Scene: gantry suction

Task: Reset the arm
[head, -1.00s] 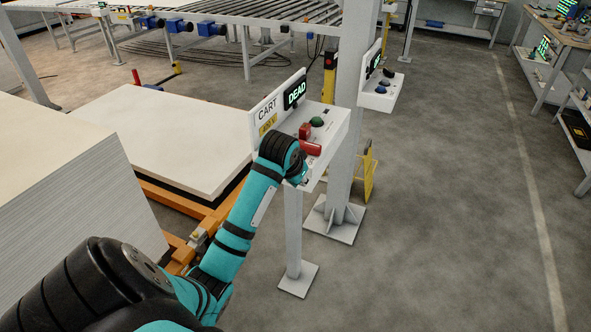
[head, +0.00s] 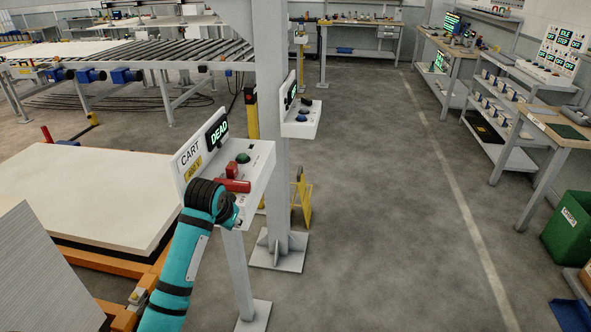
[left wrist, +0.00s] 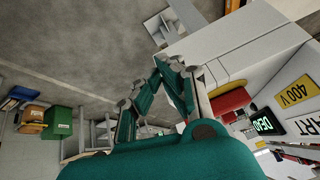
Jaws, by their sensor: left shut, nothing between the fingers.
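The white CART control box (head: 262,165) stands on a post, with a lit display (head: 217,131) reading DEAD and a yellow 400 V label. On its top are a green button (head: 243,158) and a red handle (head: 236,185). In the head view my teal left arm reaches up to the box's near side; its wrist hides most of the fingers. In the left wrist view my left gripper (left wrist: 159,67) is shut and empty, its fingertips close to the white box edge. The red handle (left wrist: 230,103) shows beside the fingers; I cannot tell whether they touch. My right gripper is out of view.
A second control box (head: 300,126) hangs by the grey column (head: 272,90) behind. A pallet of white board (head: 100,195) lies left, with a roller conveyor (head: 150,53) beyond. Workbenches and a green bin (head: 570,228) stand right. The middle floor is clear.

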